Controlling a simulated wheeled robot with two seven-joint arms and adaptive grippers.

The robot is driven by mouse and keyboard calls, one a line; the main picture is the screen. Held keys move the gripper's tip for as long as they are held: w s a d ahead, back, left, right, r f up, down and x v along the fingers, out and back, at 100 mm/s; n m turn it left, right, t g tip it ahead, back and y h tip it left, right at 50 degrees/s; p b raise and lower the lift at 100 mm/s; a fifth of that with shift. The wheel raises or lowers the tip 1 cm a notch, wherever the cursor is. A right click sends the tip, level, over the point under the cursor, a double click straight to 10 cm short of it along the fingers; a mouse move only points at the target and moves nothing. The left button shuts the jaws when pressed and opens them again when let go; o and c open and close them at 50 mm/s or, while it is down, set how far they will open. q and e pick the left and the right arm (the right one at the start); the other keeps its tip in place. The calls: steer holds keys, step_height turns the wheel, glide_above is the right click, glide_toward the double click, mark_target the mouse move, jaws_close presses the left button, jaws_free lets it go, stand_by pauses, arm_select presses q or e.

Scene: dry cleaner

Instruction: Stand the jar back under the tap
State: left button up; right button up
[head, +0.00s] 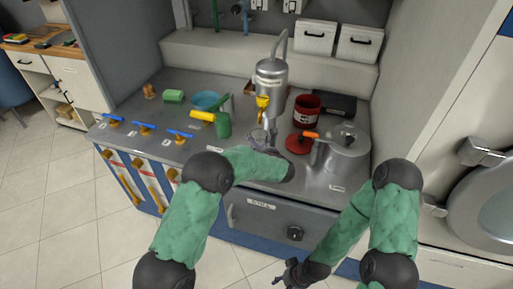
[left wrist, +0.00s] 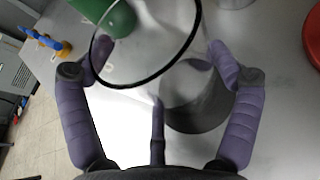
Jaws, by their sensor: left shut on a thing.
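The jar is clear glass with a dark rim. In the left wrist view the jar (left wrist: 150,45) is between the purple fingers of my left gripper (left wrist: 160,60), which is shut on it. In the head view my left gripper (head: 264,142) is over the counter, just below the yellow tap (head: 262,102), and the jar (head: 257,134) is small and partly hidden by it. The tap is on the front of an upright silver still (head: 271,72). I cannot tell whether the jar touches the counter. My right gripper (head: 289,272) is low in front of the counter, away from the jar; its opening is unclear.
Blue-handled taps (head: 145,127) line the left counter edge.

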arm_select(q)
steer(key=shift+f, duration=0.1)
steer(key=shift+f, duration=0.15)
steer(key=o, duration=1.1)
steer(key=shift+r, duration=0.25)
steer(key=p+v, duration=0.3)
steer(key=v, duration=0.9)
